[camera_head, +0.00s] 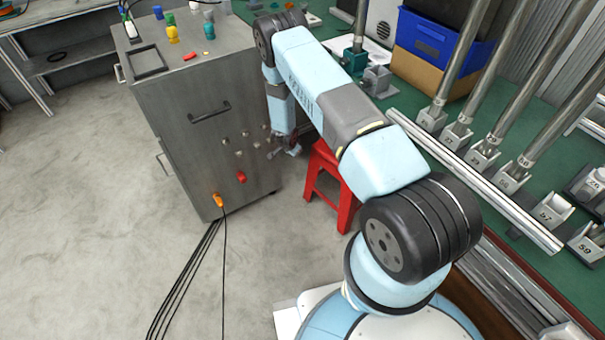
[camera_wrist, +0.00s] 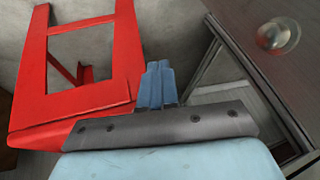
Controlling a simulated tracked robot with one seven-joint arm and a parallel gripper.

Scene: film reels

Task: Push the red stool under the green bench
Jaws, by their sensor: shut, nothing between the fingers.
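The red stool (camera_head: 316,180) stands upright on the floor between the metal cabinet and the green bench (camera_head: 410,104). My arm hides part of its right side, so I cannot tell how much of it is below the bench top. In the wrist view the stool (camera_wrist: 85,97) fills the left side, with its frame and legs showing. My gripper (camera_head: 288,150) is low, just left of the stool, between it and the cabinet. In the wrist view the blue fingers (camera_wrist: 160,80) are together and empty, close to the stool's right side; contact is unclear.
A grey metal cabinet (camera_head: 190,110) with knobs and handles stands close left of my gripper. Black cables (camera_head: 190,280) run over the floor from it. Metal posts, a blue crate (camera_head: 430,42) and a front rail are on the bench. Floor at the left is open.

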